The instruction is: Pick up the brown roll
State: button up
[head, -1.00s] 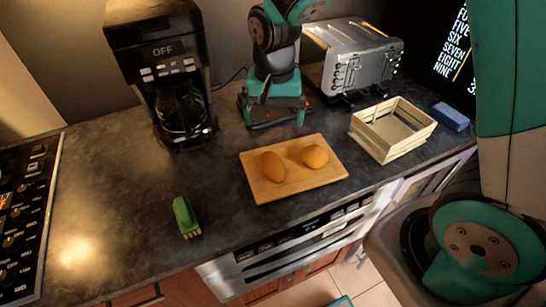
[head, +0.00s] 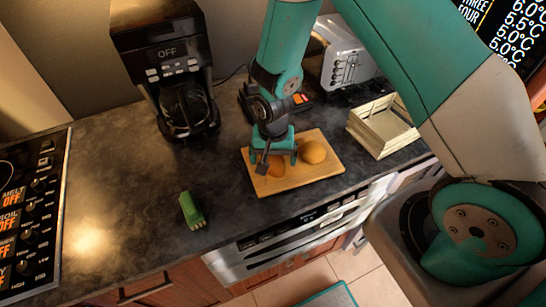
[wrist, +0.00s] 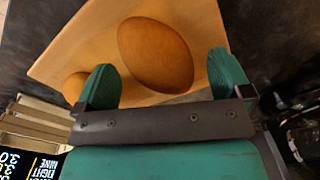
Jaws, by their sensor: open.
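The brown roll (head: 277,170) lies on the left part of a wooden board (head: 325,180), partly hidden by my gripper in the head view. My gripper (head: 279,160) is open and points down over this roll. In the wrist view the roll (wrist: 155,50) shows large, between and just beyond the two green fingertips (wrist: 164,80). I cannot tell how far the fingers reach down beside it. A second, more orange roll (head: 313,152) sits to the right on the board. Its edge shows at the left in the wrist view (wrist: 75,87).
A coffee maker (head: 180,70) stands behind left, a toaster (head: 345,65) behind right. A slatted crate (head: 378,127) is right of the board. A green object (head: 191,210) lies at the front left. The counter between it and the board is clear.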

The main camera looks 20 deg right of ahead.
jog(key=shift+f, duration=0.7)
jog(key=shift+c, duration=0.4)
jog(key=c, duration=1)
jog(key=shift+o, duration=0.2)
